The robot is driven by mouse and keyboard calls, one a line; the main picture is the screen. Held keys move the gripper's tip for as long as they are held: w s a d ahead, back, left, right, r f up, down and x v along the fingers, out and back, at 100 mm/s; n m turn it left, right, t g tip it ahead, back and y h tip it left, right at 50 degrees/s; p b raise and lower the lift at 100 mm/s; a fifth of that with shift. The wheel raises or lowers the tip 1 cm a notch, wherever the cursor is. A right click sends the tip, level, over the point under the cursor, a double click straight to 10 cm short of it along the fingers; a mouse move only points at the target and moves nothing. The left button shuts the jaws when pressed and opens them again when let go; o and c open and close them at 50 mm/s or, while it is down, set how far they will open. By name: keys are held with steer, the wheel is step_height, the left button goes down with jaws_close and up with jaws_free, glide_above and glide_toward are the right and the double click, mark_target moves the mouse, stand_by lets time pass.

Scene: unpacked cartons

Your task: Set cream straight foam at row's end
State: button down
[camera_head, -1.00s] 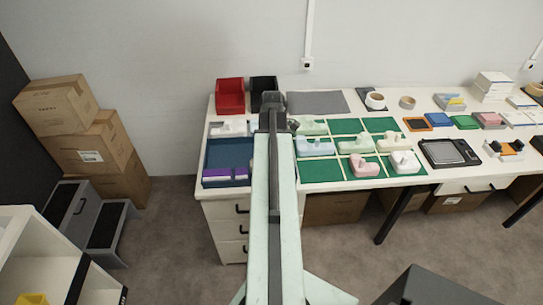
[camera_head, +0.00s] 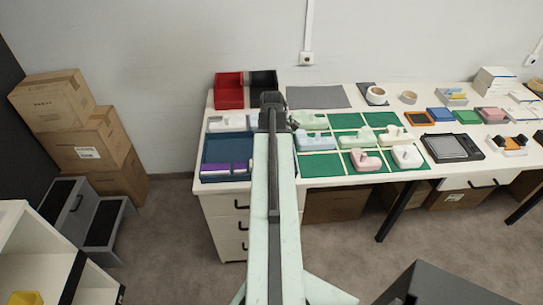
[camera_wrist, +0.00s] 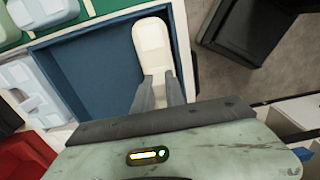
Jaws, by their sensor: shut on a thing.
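The cream straight foam (camera_wrist: 152,48) is a pale, rounded-end bar in the wrist view. My gripper (camera_wrist: 160,92) is shut on its lower end. The foam lies over or in the blue tray (camera_wrist: 95,65), close to the tray's right side in that view; I cannot tell whether it touches the floor of the tray. My arm hides the gripper there.
Right of the tray, a green gridded mat (camera_head: 322,165) carries mint, light-blue, pink and white foam pieces. Red (camera_head: 229,92) and black bins stand at the back left. A black-framed device (camera_head: 452,148) lies right of the mat. Floor shows beyond the tray in the wrist view.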

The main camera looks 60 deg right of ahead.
steer(key=shift+f+b, duration=1.15)
steer(key=shift+f, duration=0.15)
steer(key=c, duration=1.3)
jaws_free()
steer(key=shift+r, duration=0.1)
step_height(320, 180, up, 8)
steer(key=p, duration=0.8)
steer(key=shift+f, duration=0.2)
